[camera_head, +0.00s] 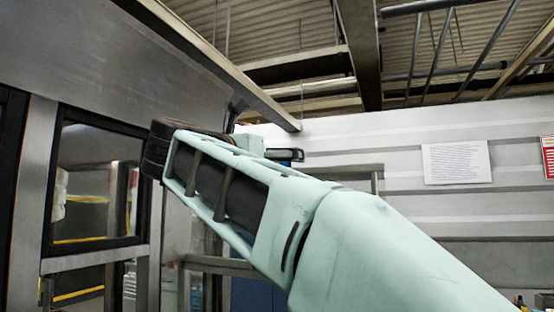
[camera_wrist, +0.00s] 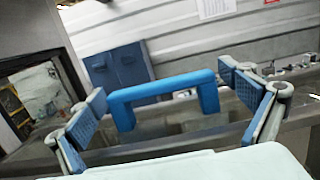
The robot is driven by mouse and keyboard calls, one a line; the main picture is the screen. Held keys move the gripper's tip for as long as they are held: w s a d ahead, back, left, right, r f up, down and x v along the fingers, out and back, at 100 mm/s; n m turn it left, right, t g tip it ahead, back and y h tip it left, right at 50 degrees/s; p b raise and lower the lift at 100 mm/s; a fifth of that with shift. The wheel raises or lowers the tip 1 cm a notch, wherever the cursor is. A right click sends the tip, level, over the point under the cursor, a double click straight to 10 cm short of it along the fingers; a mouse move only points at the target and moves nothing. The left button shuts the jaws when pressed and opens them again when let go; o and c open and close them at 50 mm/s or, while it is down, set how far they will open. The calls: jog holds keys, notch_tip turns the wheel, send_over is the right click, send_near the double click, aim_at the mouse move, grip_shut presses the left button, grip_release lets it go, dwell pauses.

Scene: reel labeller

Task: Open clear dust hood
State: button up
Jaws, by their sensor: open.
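A blue bar handle (camera_wrist: 165,88) with two legs shows in the middle of the wrist view. Its long bar runs across the picture, tilted slightly up to the right. My gripper (camera_wrist: 163,102) is open, with one blue-padded finger to the left of the handle and one to the right. The handle appears between or just beyond the fingertips; I cannot tell the exact depth, and no grip on it shows. The clear hood itself is hard to make out; a grey see-through area shows below the handle. In the head view my arm hides the handle and most of my gripper.
A blue cabinet (camera_wrist: 118,68) stands behind the handle by a white ribbed wall (camera_wrist: 185,40). A grey framed machine with dark window panels (camera_head: 95,190) fills the left of the head view, close to my arm. A paper notice (camera_head: 456,162) hangs on the wall.

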jog(key=v, duration=0.6)
jog(key=shift+s, duration=0.45)
jog(key=shift+a, duration=0.15)
